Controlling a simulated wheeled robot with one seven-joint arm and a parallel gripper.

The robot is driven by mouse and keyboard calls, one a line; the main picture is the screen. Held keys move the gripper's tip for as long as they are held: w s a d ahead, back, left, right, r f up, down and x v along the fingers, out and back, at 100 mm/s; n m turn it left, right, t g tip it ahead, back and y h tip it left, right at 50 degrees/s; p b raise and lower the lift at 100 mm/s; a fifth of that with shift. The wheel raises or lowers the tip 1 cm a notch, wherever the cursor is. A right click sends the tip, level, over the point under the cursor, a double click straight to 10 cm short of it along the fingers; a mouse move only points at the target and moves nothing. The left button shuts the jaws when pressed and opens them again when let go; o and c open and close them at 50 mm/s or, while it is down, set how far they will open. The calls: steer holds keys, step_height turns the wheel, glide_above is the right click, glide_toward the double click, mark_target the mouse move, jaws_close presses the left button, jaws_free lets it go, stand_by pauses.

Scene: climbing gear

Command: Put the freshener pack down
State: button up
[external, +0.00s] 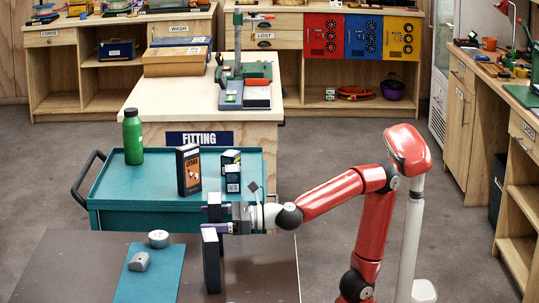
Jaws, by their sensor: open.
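A dark upright box (211,262), seen narrow side on, stands at the brown table; its label is not readable, so I cannot tell if it is the freshener pack. A black and orange box marked CEDAR (188,172) stands upright on the teal cart. A smaller black, white and green box (231,172) stands to its right. My gripper (213,221) points left with its jaws open, just above the top of the dark box in the picture. Whether the fingers touch that box cannot be told.
The teal cart (105,190) also carries a green bottle (133,137). On the brown table (60,262), a teal mat (150,285) lies left of the dark box, with a grey block (138,261) and a round tin (158,239). The table's left part is clear.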

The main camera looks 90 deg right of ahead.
steer(key=s, duration=0.6)
steer(key=shift+d+r, duration=0.1)
steer(key=shift+d, duration=0.2)
steer(key=shift+o, duration=0.4)
steer(key=shift+s, duration=0.55)
steer(key=w+r+p, duration=0.2)
steer(key=w, duration=0.6)
steer(key=shift+a, duration=0.3)
steer(key=shift+s+r, duration=0.1)
steer(key=c, duration=1.2)
